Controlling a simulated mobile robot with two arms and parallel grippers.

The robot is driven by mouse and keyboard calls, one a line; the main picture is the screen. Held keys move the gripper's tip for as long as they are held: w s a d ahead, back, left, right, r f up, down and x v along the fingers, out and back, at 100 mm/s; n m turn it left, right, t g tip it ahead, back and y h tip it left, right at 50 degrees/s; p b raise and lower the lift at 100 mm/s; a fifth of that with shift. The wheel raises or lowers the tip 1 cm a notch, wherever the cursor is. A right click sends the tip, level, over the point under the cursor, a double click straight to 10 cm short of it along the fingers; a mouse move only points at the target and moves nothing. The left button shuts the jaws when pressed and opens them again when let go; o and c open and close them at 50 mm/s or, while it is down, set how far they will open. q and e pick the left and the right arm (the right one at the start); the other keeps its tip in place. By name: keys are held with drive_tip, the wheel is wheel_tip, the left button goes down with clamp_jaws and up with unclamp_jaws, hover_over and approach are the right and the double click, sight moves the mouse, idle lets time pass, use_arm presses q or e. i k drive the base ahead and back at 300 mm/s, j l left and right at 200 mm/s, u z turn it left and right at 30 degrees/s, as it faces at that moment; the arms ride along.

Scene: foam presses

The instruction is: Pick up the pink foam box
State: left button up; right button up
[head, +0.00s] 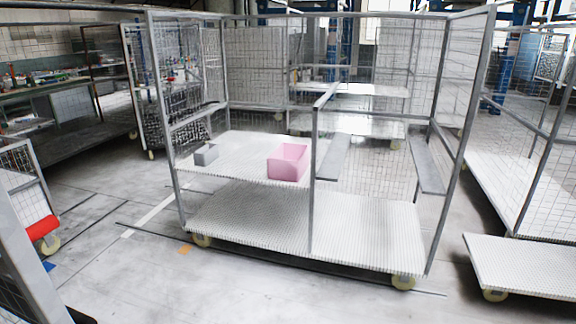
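The pink foam box (287,163) is an open-topped box on the left half-shelf (240,149) of a wire-mesh cart in the middle of the head view. It stands upright near the shelf's right front, beside the cart's middle post. Neither of my grippers shows in this view, so I cannot see their state.
A small grey box (205,154) sits on the same shelf, at the left. The cart has a lower deck (350,232) that is bare. Another mesh cart (520,262) stands at the right, and a red roll (42,228) lies at the left. Floor in front is clear.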

sight(289, 161)
drive_tip(key=i+l+z, duration=0.1)
drive_tip(key=i, duration=0.45)
drive_tip(key=i+l, duration=0.15)
drive_tip(key=i, duration=0.45)
drive_tip(key=z, duration=0.05)
